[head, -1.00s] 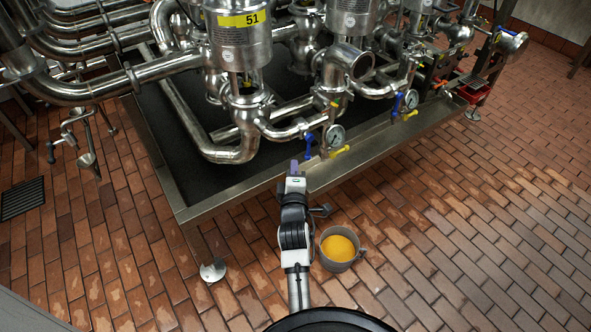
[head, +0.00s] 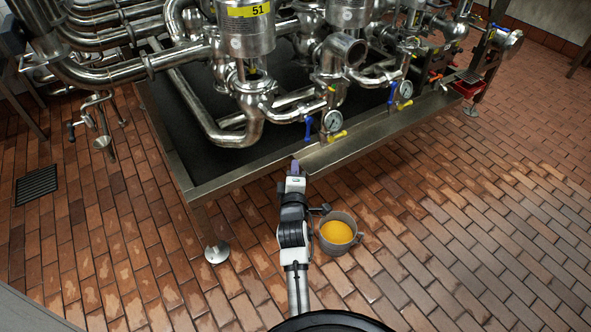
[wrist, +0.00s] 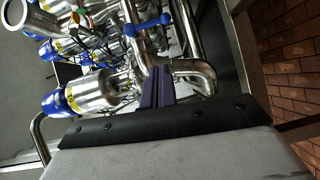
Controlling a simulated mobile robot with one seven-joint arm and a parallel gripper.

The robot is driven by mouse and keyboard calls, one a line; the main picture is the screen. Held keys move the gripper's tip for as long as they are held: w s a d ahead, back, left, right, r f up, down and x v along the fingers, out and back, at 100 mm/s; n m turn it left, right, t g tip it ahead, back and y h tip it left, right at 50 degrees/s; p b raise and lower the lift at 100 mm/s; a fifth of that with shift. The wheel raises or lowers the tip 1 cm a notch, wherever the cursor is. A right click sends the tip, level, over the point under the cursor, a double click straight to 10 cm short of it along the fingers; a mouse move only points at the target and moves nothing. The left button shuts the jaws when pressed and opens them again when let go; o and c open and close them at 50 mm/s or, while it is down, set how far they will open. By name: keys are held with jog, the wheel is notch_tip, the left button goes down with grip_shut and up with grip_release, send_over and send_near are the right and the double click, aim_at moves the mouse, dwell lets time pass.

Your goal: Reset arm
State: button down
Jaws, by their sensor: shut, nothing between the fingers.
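My gripper (head: 294,167) is at the end of my arm, near the front edge of the metal tray under the valve matrix, in the middle of the head view. Its purple fingers are together with nothing between them; they also show in the wrist view (wrist: 157,88). The fingers are apart from the pipes and valves. A grey bucket (head: 352,243) of orange-yellow liquid (head: 337,232) stands on the floor just right of my arm.
The valve matrix has steel pipes, a blue handle (head: 308,128), a yellow handle (head: 337,135) and a gauge (head: 333,121) beyond my gripper. The tray's front edge (head: 240,178) crosses the view. A floor drain (head: 36,185) lies at left. The tiled floor at right is clear.

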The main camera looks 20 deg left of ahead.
jog(key=shift+s+d, duration=0.1)
jog(key=shift+s, duration=0.15)
